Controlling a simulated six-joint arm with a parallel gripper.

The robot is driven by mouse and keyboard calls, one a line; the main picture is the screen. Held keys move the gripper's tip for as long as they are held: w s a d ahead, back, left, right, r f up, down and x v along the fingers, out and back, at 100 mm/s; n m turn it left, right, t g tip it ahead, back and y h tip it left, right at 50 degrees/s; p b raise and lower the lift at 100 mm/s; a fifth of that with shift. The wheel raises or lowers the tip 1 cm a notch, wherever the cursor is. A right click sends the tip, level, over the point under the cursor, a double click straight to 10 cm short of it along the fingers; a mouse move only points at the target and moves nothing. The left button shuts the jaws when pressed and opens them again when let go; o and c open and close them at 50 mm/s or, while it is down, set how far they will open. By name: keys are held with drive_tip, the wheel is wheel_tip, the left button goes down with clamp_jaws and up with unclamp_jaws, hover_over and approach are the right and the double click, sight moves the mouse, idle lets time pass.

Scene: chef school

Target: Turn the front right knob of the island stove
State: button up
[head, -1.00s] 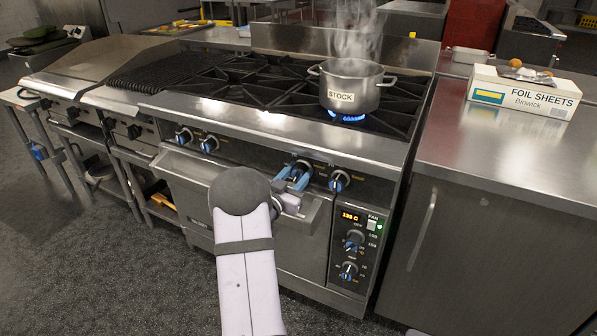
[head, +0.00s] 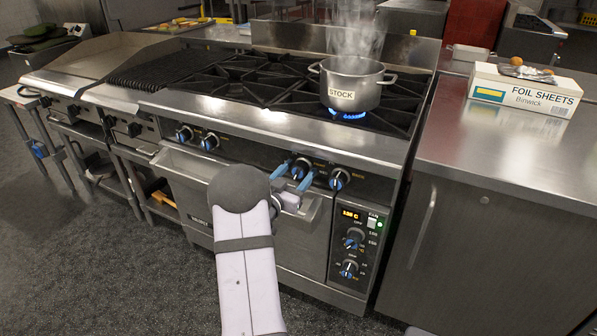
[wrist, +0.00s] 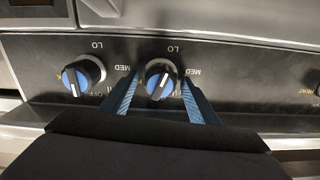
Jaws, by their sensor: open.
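In the head view my gripper (head: 296,173) is at the stove's front panel. Its two blue fingers are open and apart, on either side of a black and blue knob (head: 301,166). In the wrist view my gripper (wrist: 160,78) has a finger on each side of this knob (wrist: 157,69), with small gaps and no grip on it. The knob's white pointer is slightly tilted. The rightmost knob (head: 340,179) of the row is just to the right in the head view; it shows on the left in the wrist view (wrist: 78,76). The stove (head: 230,124) has black grates.
A steaming stock pot (head: 350,87) stands over a lit blue flame (head: 347,115) at the front right burner. An oven handle rail (head: 185,165) runs below the knobs. An oven control panel (head: 358,240) is at lower right. A foil box (head: 525,92) lies on the right counter (head: 500,150).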

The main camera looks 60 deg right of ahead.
sight(296, 173)
drive_tip(key=a, duration=0.7)
idle(0.4)
